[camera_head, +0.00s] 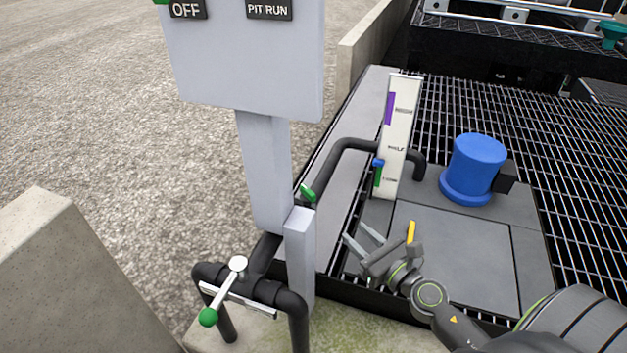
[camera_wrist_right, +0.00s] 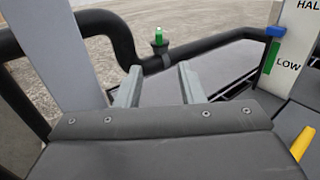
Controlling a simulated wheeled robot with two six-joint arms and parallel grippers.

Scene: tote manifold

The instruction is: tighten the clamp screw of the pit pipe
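The black pit pipe (camera_head: 265,255) runs low past the grey post, with bends down at the front left. A silver clamp bar (camera_head: 238,298) lies across it, with a pale screw handle (camera_head: 237,264) on top ending in a green ball (camera_head: 208,316). My right gripper (camera_head: 356,233) is to the right of the post, apart from the clamp and above the grey deck. Its two fingers are spread with nothing between them, as the right wrist view (camera_wrist_right: 160,84) also shows. A small green-topped fitting (camera_head: 307,193) sits on the pipe beyond the post. My left gripper is out of view.
A grey post (camera_head: 263,170) carries a panel (camera_head: 245,60) marked OFF and PIT RUN. A white level gauge (camera_head: 398,140), blue motor (camera_head: 473,165) and metal grating (camera_head: 560,170) lie beyond my gripper. Concrete walls (camera_head: 60,270) stand at left.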

